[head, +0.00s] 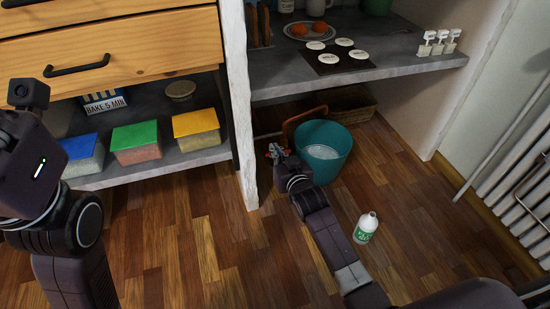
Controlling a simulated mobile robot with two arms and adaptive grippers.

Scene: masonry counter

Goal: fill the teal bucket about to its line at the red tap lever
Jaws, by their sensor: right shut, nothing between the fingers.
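The teal bucket (338,171) stands on the wooden floor under the stone counter. A pale surface shows inside it; I cannot tell how high this reaches or make out the line. My right gripper (278,151) is at the bucket's left side, shut and empty. A small patch of red, perhaps the red tap lever (270,154), shows at its fingertips; I cannot tell whether they touch. The tap's spout is not clear to see. My left arm is at the left edge, but its gripper is not in view.
A white bottle with a green label (365,228) stands on the floor right of my right arm. A brown basket (352,103) is behind the bucket. A white post (238,110) stands to the left, and a radiator (525,185) is at right. The front floor is mostly clear.

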